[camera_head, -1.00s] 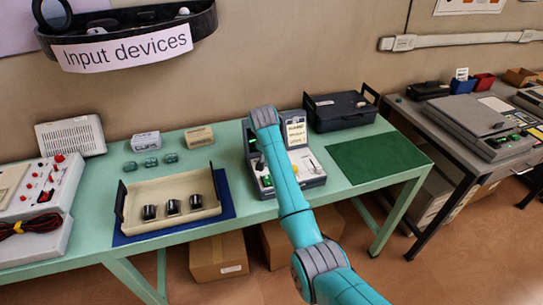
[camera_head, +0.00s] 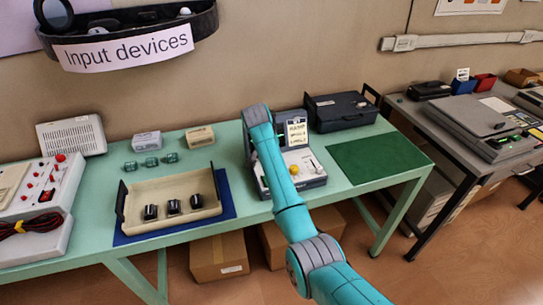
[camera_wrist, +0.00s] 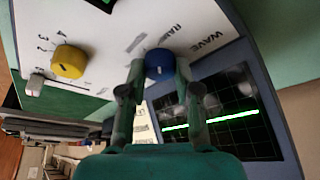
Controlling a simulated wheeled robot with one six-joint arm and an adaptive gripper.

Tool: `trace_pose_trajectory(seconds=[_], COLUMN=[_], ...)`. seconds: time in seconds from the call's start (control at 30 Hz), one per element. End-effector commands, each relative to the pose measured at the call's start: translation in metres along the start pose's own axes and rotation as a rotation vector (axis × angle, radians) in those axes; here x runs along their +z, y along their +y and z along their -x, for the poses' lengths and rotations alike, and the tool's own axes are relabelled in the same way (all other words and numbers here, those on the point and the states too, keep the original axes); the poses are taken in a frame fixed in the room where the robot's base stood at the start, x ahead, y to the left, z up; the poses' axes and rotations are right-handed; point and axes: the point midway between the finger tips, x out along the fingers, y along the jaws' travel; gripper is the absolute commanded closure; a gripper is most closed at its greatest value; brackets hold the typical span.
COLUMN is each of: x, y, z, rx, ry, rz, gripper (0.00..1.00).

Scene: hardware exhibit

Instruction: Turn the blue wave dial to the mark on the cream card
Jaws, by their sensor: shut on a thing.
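In the wrist view the blue wave dial (camera_wrist: 160,63) sits on the pale panel beside the printed word WAVE. My gripper (camera_wrist: 161,68) is shut on it, one finger on each side. The dial's pointer and scale marks are mostly hidden by the fingers. In the head view my arm covers the dial and gripper. The cream card (camera_head: 296,132) stands upright at the back of the grey device (camera_head: 312,180); its writing is too small to read. A pale lettered patch, perhaps this card, shows between the fingers in the wrist view.
A yellow dial (camera_wrist: 68,61) and a dark screen with a green line (camera_wrist: 225,115) flank the blue dial. A cream tray (camera_head: 170,200) lies left. The green mat (camera_head: 378,160) at right is clear.

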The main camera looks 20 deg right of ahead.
Motion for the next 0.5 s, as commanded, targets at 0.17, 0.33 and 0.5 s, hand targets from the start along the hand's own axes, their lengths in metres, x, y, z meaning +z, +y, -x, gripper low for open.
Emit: trace_pose_trajectory(seconds=[0.17, 0.33, 0.5], x=[0.0008, 0.0005, 0.0000], y=[0.0003, 0.0002, -0.0005], z=[-0.0009, -0.0005, 0.0053], rx=[0.001, 0.000, -0.001], ry=[-0.002, -0.001, 0.000], rz=[0.001, 0.001, 0.001], gripper=[0.44, 0.44, 0.44])
